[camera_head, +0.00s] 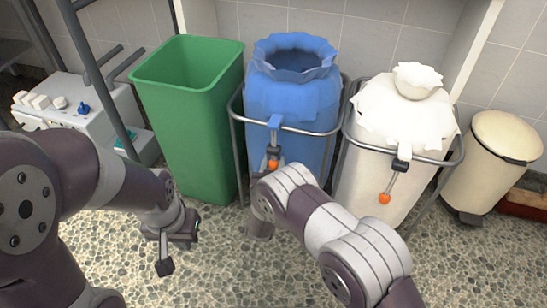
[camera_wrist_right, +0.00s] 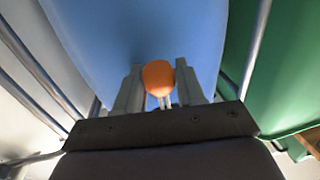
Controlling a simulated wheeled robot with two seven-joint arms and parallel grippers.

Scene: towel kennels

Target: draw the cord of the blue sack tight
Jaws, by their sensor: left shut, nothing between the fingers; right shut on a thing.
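The blue sack (camera_head: 295,100) hangs in a metal frame with its mouth open and wide. Its cord comes out of a dark lock at the front and ends in an orange bead (camera_head: 272,165). My right gripper (camera_head: 270,168) is at the front of the sack, shut on this bead, and is partly hidden by my wrist in the head view. In the right wrist view the orange bead (camera_wrist_right: 158,77) sits between the two fingers, with the blue sack (camera_wrist_right: 145,30) behind. My left gripper (camera_head: 165,264) is shut and empty, low over the floor at the left.
A green bin (camera_head: 190,120) stands left of the blue sack. A white sack (camera_head: 395,150) with a gathered neck and its own hanging orange bead (camera_head: 384,198) stands right. A cream pedal bin (camera_head: 495,165) is at far right. The speckled floor (camera_head: 220,270) in front is clear.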

